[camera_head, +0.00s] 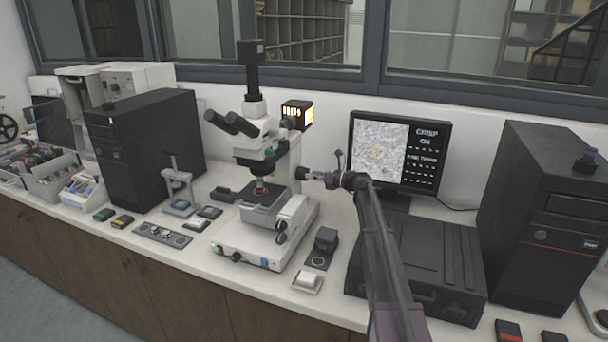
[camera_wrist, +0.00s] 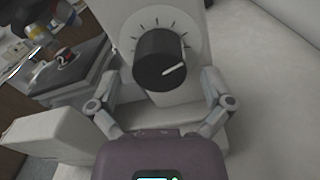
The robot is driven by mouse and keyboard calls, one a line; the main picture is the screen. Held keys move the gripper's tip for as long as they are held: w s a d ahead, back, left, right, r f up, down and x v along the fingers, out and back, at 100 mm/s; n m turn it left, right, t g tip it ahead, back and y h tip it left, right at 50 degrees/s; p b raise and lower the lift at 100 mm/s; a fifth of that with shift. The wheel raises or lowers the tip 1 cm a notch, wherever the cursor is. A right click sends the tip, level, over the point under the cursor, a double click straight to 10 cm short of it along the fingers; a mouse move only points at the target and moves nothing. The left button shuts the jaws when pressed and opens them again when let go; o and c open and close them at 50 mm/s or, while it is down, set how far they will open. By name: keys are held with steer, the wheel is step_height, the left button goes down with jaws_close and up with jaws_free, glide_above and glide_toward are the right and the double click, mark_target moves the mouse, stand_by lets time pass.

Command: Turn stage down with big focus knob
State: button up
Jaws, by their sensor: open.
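The white microscope (camera_head: 290,147) stands mid-counter, with its dark stage (camera_head: 262,203) under the objective. Black knobs (camera_head: 281,232) show low on its right side, one above the other. My gripper (camera_head: 306,174) reaches in from the right, beside the upright column. In the wrist view my gripper (camera_wrist: 160,75) is open, with one finger on each side of a large black knob (camera_wrist: 162,60) that has a white pointer line and tick marks around it. I see no clear finger contact. I cannot tell whether this is the big focus knob. The stage also shows at upper left (camera_wrist: 75,78).
A monitor (camera_head: 398,150) and a black case (camera_head: 425,262) stand right of the microscope. A small black device (camera_head: 325,240) and a white switch box (camera_head: 307,281) sit at its front right. A black computer tower (camera_head: 145,150) stands on the left.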

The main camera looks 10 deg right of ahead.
steer(key=shift+x, duration=1.35)
steer(key=c, duration=1.1)
